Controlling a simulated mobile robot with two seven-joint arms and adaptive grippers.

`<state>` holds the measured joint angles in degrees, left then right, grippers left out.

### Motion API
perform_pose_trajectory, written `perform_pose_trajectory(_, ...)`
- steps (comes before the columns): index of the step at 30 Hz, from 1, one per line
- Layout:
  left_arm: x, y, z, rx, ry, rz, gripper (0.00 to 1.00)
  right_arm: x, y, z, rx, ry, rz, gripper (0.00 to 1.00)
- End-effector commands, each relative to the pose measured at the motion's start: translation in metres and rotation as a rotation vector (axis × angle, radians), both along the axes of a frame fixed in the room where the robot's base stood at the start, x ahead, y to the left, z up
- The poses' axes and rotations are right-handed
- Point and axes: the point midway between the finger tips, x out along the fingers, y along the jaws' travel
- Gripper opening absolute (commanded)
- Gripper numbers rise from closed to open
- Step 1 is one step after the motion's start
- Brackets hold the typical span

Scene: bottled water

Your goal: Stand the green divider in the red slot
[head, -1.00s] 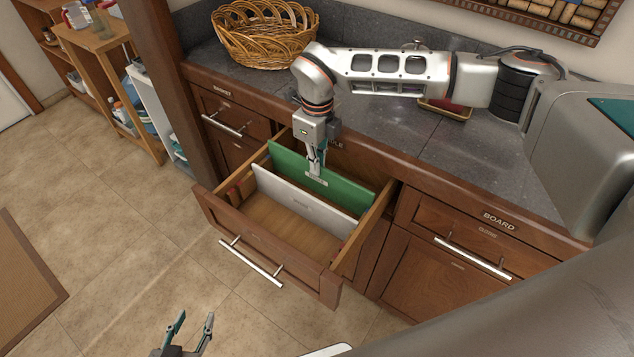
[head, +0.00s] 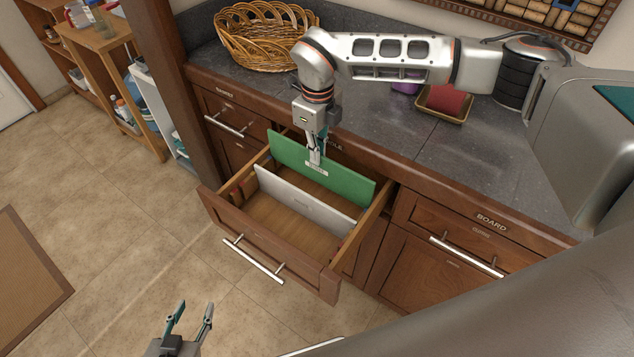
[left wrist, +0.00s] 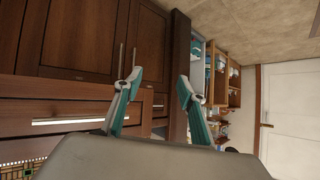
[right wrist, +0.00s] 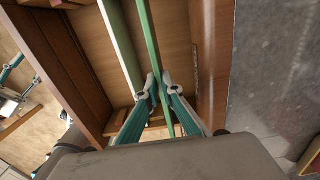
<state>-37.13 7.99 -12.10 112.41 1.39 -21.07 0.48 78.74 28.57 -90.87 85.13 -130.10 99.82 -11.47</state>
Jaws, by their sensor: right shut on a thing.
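The green divider (head: 345,186) stands upright across the open drawer (head: 275,218), behind a white divider (head: 305,200). My right gripper (head: 315,163) is shut on the middle of its upper edge, from above. In the right wrist view the green divider (right wrist: 150,40) runs between the fingers (right wrist: 162,90). Its lower edge is hidden behind the white divider. Small red marks (head: 238,190) show on the drawer's left inner wall, in front of the white divider. My left gripper (head: 190,314) is open and empty over the floor, and also open in the left wrist view (left wrist: 158,88).
The drawer's front compartment is bare. A wicker basket (head: 262,38) and a tray with a red block (head: 445,101) stand on the counter (head: 420,135). Closed drawers flank the open one.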

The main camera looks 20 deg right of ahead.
Motion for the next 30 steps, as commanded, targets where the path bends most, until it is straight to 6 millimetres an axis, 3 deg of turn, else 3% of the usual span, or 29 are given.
perform_pose_trajectory(15,-0.002,0.006,0.009,0.009,0.013,0.008,0.40,0.000,0.000,0.025,0.001,-0.001,0.000,0.00)
perform_pose_trajectory(30,-0.014,0.019,0.001,0.028,0.058,0.032,0.40,0.000,0.000,0.047,0.001,-0.001,0.000,0.00)
